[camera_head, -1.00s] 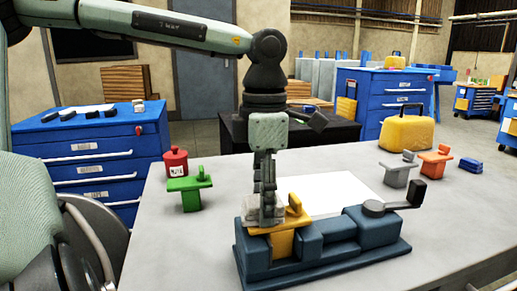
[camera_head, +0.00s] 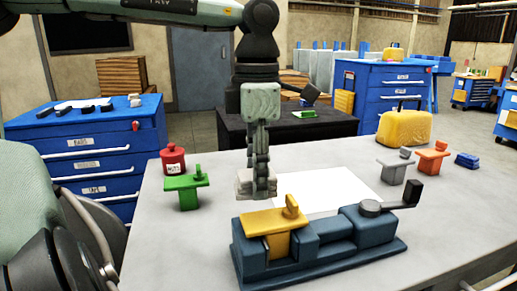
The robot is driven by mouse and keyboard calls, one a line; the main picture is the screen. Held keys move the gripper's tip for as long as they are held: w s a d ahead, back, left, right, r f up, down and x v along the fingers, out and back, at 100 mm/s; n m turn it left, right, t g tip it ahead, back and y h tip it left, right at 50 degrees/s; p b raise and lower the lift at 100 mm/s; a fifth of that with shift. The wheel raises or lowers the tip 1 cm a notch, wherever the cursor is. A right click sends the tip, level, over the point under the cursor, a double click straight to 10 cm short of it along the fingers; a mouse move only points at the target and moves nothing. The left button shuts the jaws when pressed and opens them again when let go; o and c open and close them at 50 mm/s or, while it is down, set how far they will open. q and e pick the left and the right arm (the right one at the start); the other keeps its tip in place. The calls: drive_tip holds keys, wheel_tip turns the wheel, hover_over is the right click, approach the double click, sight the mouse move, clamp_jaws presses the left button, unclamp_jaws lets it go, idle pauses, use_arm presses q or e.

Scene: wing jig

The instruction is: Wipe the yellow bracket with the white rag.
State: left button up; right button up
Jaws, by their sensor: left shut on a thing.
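The yellow bracket (camera_head: 270,222) sits in the jaws of the blue vise (camera_head: 365,234) on the grey table, with its small upright tab at the right end. My left gripper (camera_head: 258,190) points down from above and is shut on the white rag (camera_head: 244,183), a folded greyish-white pad partly hidden by the fingers. In the picture the rag is just above the bracket's far edge, with a gap between them. My right gripper is not in view.
A green bracket (camera_head: 186,187) and a red can (camera_head: 173,161) stand at the table's left. A white sheet (camera_head: 335,192) lies behind the vise. A grey bracket (camera_head: 394,167), an orange bracket (camera_head: 432,158), a small blue part (camera_head: 467,160) and a yellow case (camera_head: 404,128) are at the right.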

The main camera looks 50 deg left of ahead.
use_arm(q)
drive_tip(key=shift+r, duration=1.9)
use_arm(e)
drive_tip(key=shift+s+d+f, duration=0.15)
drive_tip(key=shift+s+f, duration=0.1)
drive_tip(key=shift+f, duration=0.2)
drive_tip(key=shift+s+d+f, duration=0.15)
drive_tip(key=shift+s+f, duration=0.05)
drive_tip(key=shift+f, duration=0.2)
